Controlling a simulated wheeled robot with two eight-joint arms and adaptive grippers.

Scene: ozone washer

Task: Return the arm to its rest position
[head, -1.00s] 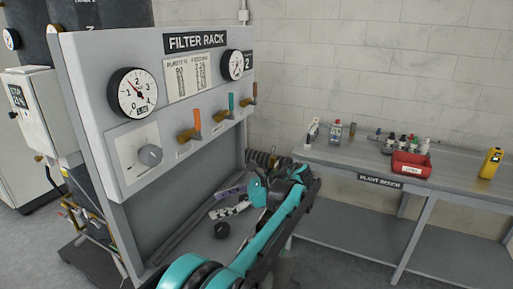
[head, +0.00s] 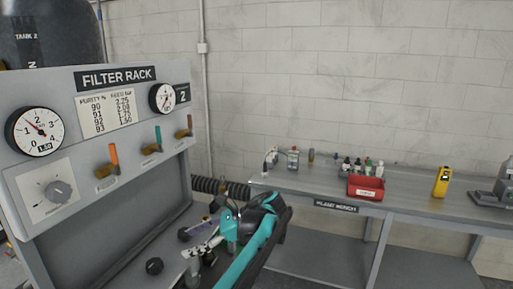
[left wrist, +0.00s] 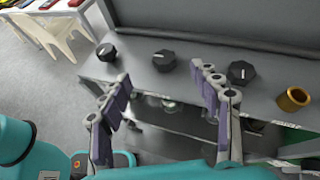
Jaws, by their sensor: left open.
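My left arm, teal and black, comes in from the bottom of the head view. Its gripper (head: 203,238) is in front of the filter rack (head: 115,76), over the rack's lower shelf. In the left wrist view the two purple-padded fingers of the left gripper (left wrist: 165,100) are spread wide with nothing between them. Three black knobs stand beyond the fingers: a left knob (left wrist: 106,52), a middle knob (left wrist: 164,61) and a right knob (left wrist: 242,72). The fingers appear apart from them. My right gripper is not in view.
The rack panel has two gauges, a grey dial (head: 59,192) and several coloured valve levers. The plant bench (head: 415,205) at the right holds a red bin (head: 366,187), bottles and a yellow device (head: 441,182). A brass cylinder (left wrist: 293,99) stands near the knobs.

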